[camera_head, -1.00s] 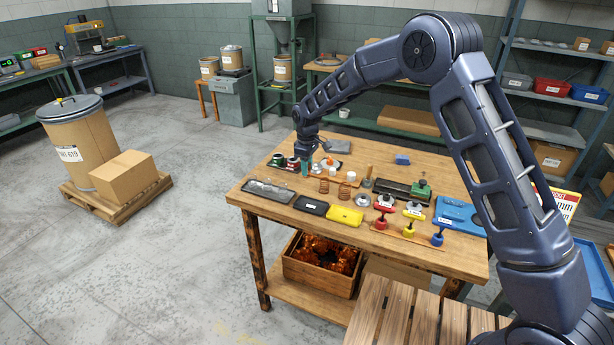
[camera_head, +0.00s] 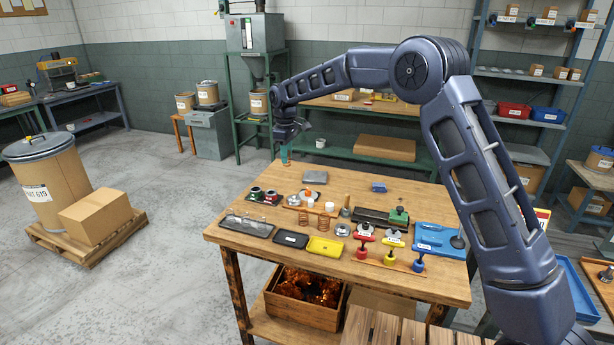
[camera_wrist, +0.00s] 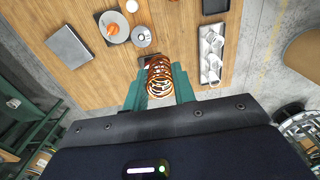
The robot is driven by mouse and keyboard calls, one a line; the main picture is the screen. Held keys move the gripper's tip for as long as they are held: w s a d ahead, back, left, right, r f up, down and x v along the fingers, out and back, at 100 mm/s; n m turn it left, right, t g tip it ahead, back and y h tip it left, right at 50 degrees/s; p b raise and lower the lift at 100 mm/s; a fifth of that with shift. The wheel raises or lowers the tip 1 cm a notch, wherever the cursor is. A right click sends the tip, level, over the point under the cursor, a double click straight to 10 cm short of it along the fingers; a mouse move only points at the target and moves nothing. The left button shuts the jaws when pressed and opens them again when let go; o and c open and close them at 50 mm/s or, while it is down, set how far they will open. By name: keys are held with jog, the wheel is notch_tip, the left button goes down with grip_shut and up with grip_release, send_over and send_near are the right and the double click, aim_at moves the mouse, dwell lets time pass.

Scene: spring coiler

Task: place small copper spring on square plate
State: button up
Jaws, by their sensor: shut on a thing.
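My gripper (camera_head: 285,160) is raised near the table's far-left corner in the head view. In the wrist view its teal fingers (camera_wrist: 160,92) are shut on a copper spring (camera_wrist: 159,74), held clear of the table. The spring is too small to make out in the head view. A grey square plate (camera_head: 315,177) lies bare on the table near the back edge, right of my gripper. It also shows at upper left in the wrist view (camera_wrist: 68,48). Two larger copper springs (camera_head: 302,217) (camera_head: 323,222) stand mid-table.
A blue block (camera_head: 378,187) lies right of the plate. The space around the plate looks clear.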

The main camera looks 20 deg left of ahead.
jog(key=w, duration=1.4)
send_over(320, 180)
notch_tip(320, 180, down, 19)
jog(key=shift+a+r, duration=0.1)
jog(key=shift+r, duration=0.05)
jog(key=o, duration=0.9)
jog(key=shift+o, duration=0.2)
notch_tip(320, 180, up, 12)
